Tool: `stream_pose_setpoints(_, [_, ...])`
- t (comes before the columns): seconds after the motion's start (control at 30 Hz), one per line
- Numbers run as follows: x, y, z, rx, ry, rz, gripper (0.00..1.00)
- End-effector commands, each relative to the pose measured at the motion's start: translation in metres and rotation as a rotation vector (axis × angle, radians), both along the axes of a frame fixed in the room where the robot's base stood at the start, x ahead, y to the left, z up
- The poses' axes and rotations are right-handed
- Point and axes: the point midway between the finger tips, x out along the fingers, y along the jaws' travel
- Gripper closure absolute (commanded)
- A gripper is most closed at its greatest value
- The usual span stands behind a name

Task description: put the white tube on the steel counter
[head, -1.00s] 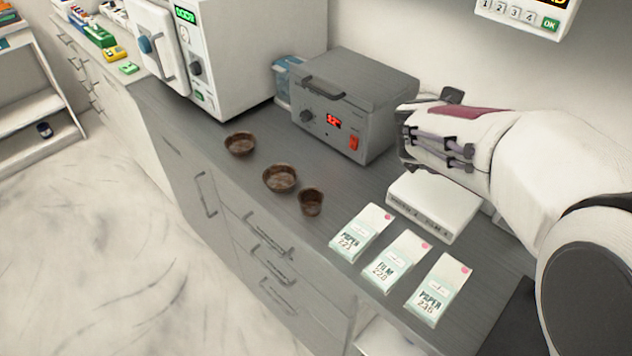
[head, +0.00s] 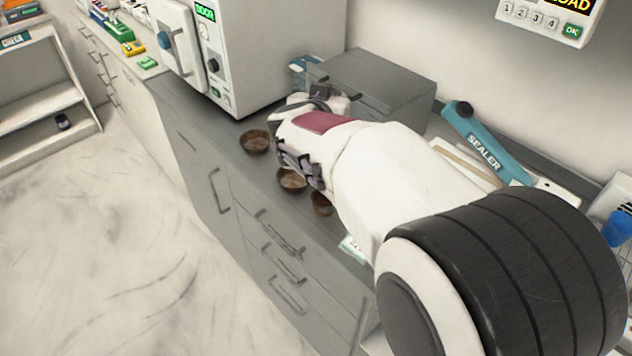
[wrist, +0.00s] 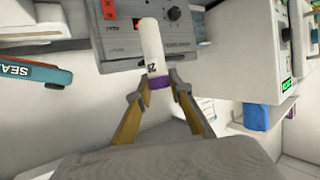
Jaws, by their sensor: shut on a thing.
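The white tube (wrist: 151,42), with dark marks and a purple band at its lower end, shows in the wrist view. My gripper (wrist: 160,79) is shut on it around the purple end, and its white length points away from the wrist. In the head view my arm reaches over the grey steel counter (head: 205,118), its end in front of the grey box-shaped device. The tube is not visible there, and its height above the counter cannot be told.
Brown bowls (head: 255,141) stand near the counter's front edge, close to my arm. A white machine (head: 262,45) stands at the left and the grey device (head: 385,75) behind my arm. A teal sealer (head: 485,143) lies at the right.

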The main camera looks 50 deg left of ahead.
Motion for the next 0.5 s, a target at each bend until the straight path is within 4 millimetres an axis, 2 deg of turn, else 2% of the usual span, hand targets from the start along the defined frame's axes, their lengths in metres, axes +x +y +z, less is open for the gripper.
stream_pose_setpoints(0.03, [0.002,-0.002,-0.01,-0.007,0.001,-0.002,0.98])
stream_pose_setpoints(0.23, [0.002,-0.002,-0.032,-0.005,0.001,-0.003,0.98])
stream_pose_setpoints(0.5, [0.002,-0.002,-0.042,-0.001,0.0,-0.004,0.98])
